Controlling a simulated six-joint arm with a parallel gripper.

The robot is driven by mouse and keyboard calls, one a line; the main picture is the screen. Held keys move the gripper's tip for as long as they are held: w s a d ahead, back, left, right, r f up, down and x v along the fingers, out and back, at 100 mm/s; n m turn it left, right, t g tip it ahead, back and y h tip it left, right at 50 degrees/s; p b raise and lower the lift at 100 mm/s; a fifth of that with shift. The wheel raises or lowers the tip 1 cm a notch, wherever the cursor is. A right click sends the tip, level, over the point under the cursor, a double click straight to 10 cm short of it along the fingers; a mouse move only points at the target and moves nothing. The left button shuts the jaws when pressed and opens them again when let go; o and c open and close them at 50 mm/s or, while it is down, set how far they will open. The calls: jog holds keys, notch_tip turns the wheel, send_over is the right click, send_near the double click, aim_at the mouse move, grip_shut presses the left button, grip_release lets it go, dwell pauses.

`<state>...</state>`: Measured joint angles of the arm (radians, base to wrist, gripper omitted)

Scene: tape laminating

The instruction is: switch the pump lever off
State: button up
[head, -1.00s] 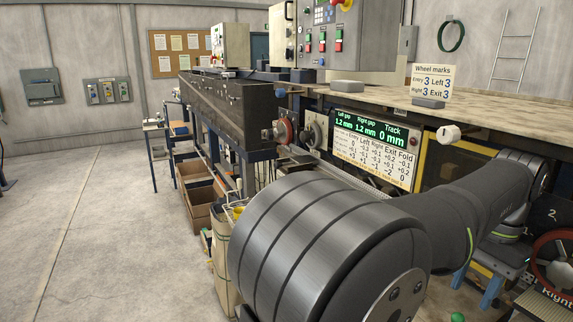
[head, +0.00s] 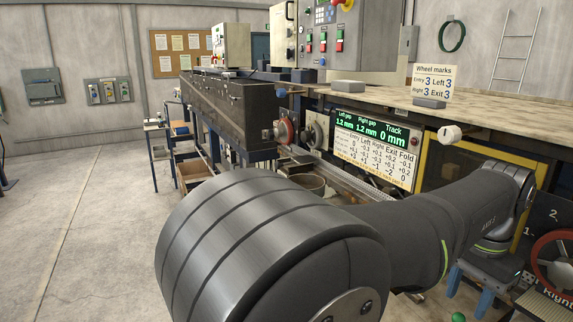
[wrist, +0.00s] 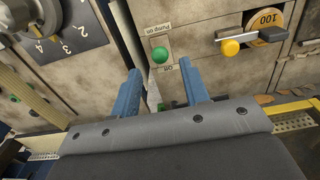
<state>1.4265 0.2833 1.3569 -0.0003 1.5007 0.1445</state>
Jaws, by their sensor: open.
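The pump lever shows as a green ball knob (wrist: 159,55) on a worn, pale panel in the wrist view. A small label (wrist: 161,28) reading "Pump on" and "Off" appears upside down around the knob. The knob looks to lie between the two words, and I cannot tell its exact position. My gripper (wrist: 160,69) has two blue fingers, open and apart. The knob shows in the gap near the fingertips, with no clear contact.
A yellow-knobbed lever (wrist: 230,47) with a dial marked 100 (wrist: 264,19) is right of the pump lever. A numbered grey dial (wrist: 65,40) is at left. In the head view, a gap display (head: 374,131) is on the machine front, and open floor (head: 90,230) lies left.

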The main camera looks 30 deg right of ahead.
aim_at(460, 315)
jog(key=shift+r, duration=0.45)
jog(key=shift+r, duration=0.45)
notch_tip(460, 315, down, 8)
jog(key=shift+r, duration=0.2)
